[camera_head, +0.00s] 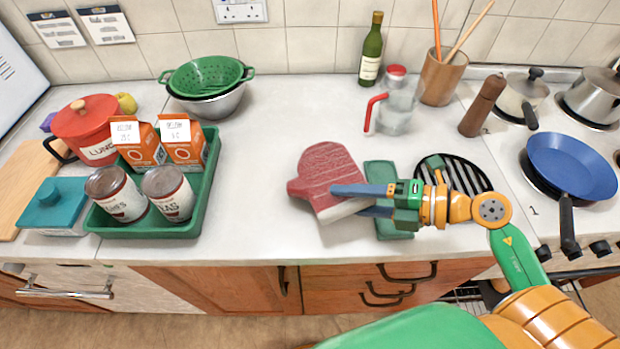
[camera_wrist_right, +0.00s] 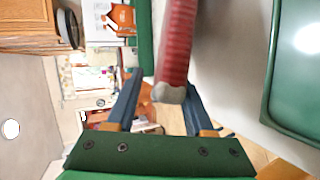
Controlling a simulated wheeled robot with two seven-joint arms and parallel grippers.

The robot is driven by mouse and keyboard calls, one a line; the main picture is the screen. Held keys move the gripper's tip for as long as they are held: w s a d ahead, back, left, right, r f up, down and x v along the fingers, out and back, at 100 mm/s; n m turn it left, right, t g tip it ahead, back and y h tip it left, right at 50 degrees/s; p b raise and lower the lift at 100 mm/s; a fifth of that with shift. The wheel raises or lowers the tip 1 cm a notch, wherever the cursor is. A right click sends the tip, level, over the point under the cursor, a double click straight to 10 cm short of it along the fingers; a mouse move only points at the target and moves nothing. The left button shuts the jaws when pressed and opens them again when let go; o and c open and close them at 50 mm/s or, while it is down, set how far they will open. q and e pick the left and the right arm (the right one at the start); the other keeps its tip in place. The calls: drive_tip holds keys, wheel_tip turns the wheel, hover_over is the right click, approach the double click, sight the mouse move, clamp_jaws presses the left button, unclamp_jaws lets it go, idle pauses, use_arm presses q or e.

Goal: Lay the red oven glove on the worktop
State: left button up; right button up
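The red oven glove (camera_head: 325,170), with a pale cuff, is near the front of the white worktop (camera_head: 265,200). My right gripper (camera_head: 346,201) reaches in from the right at its cuff end, one finger across its upper face, the other partly hidden by the cuff. In the right wrist view the glove (camera_wrist_right: 177,50) shows edge-on between the spread fingers of the gripper (camera_wrist_right: 163,85), close to the right finger and with a gap to the left one. The gripper looks open. Whether the glove lies fully on the worktop is unclear. My left gripper is out of view.
A green tray (camera_head: 207,185) with cans and cartons stands left. A jug (camera_head: 397,105) and bottle (camera_head: 371,52) stand behind. Worktop between tray and glove is clear.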

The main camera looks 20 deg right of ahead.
drive_tip(key=r+p, duration=0.2)
drive_tip(key=s+d+r+p, duration=0.1)
drive_tip(key=r+p, duration=0.2)
drive_tip(key=d+r+p, duration=0.1)
drive_tip(key=r+p, duration=0.1)
drive_tip(key=shift+s+r, duration=0.15)
drive_tip(key=shift+s, duration=0.05)
drive_tip(key=shift+s+d+r+p, duration=0.15)
drive_tip(key=shift+p, duration=0.2)
drive_tip(key=shift+f, duration=0.25)
drive_tip(key=shift+f, duration=0.1)
